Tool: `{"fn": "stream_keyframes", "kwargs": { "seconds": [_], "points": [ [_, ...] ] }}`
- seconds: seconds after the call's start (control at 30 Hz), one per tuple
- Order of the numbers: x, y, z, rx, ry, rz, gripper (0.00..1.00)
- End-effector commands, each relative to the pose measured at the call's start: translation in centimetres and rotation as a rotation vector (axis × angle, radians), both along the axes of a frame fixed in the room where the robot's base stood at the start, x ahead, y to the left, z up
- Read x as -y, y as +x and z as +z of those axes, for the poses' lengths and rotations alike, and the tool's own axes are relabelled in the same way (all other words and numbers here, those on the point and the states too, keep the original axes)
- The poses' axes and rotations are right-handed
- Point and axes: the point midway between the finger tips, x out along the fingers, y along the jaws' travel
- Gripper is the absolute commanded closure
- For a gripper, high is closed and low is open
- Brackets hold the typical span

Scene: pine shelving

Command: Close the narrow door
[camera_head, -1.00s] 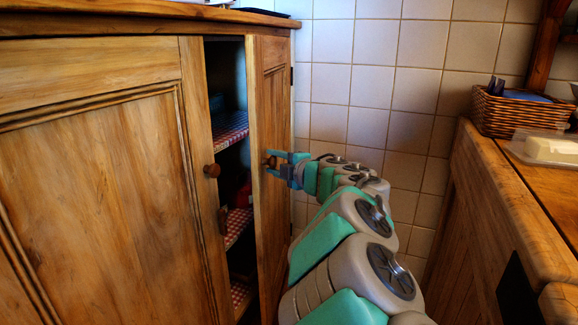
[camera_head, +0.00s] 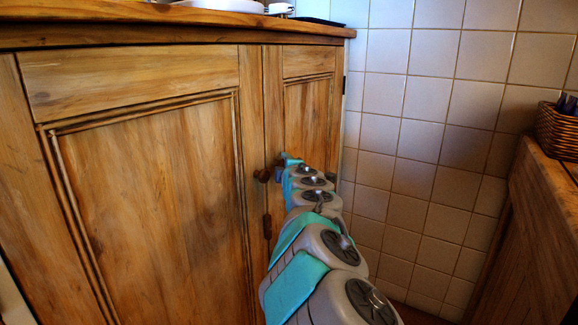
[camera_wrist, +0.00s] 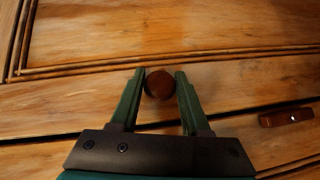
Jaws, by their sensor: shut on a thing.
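The narrow door (camera_head: 308,112) is the right-hand door of the pine cupboard. My gripper (camera_head: 287,160) is at the narrow door's left edge, partly hidden by my arm. In the wrist view my gripper (camera_wrist: 160,86) has its two green fingers on either side of a round brown knob (camera_wrist: 159,84), shut on it.
The wide door (camera_head: 150,190) on the left is shut, with its own knob (camera_head: 262,175) close to my gripper. A small wooden latch (camera_wrist: 286,117) shows beside the fingers. A tiled wall (camera_head: 420,150) and a wooden counter (camera_head: 540,220) stand to the right.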

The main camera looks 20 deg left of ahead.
Motion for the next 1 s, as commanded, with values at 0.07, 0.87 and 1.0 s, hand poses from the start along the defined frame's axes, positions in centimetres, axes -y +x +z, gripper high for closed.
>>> {"fn": "stream_keyframes", "kwargs": {
  "seconds": [0.07, 0.87, 1.0],
  "points": [
    [-0.34, -0.22, 0.31, 0.002, 0.005, 0.008, 1.00],
    [-0.61, -0.42, 0.00, 0.001, 0.001, 0.016, 0.23],
    [-0.43, -0.69, -0.02, 0.000, 0.000, 0.015, 0.23]
  ]
}}
